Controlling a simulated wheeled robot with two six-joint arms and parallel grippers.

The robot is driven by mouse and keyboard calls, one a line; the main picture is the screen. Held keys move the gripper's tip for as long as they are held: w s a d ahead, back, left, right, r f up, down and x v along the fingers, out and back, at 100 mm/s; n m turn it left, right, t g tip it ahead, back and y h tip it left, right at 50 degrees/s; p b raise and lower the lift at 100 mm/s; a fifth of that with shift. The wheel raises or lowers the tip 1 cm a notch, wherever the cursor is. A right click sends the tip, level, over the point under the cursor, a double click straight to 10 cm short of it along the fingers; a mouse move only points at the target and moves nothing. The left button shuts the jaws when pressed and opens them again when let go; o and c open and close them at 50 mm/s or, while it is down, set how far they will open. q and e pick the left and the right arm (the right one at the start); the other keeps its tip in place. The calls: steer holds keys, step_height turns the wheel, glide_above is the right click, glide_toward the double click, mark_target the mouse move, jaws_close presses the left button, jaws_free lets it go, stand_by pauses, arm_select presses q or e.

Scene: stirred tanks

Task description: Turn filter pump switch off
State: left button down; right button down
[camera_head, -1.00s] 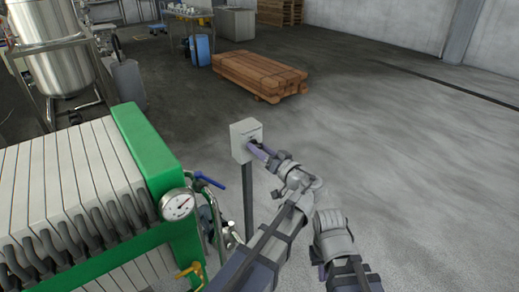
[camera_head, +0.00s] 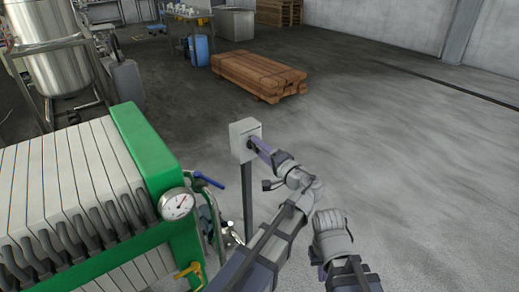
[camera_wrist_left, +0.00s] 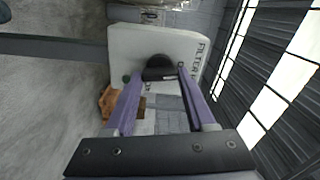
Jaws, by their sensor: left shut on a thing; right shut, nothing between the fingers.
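The filter pump switch box (camera_head: 240,131) is a pale grey box on a thin dark post. It also shows in the left wrist view (camera_wrist_left: 128,42), sideways, with partly hidden lettering that begins "FILTER". A round black switch knob (camera_wrist_left: 158,62) stands on its face. My left gripper (camera_head: 254,146) reaches the box front. In the left wrist view its purple fingers (camera_wrist_left: 163,80) are on either side of the knob and shut on it. My right gripper (camera_head: 322,272) is low at the right, away from the box, and mostly hidden by its own arm.
A green filter press (camera_head: 150,150) with pale plates and a round gauge (camera_head: 176,204) stands at the left. A blue-handled valve (camera_head: 208,180) sticks out near the post. A wooden stack (camera_head: 258,76) lies behind the box. The floor at the right is clear.

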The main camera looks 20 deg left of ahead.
arm_select(q)
steer(key=shift+f+m, duration=0.1)
steer(key=shift+m, duration=1)
steer(key=shift+c, duration=1.2)
jaws_free()
steer(key=shift+d, duration=0.1)
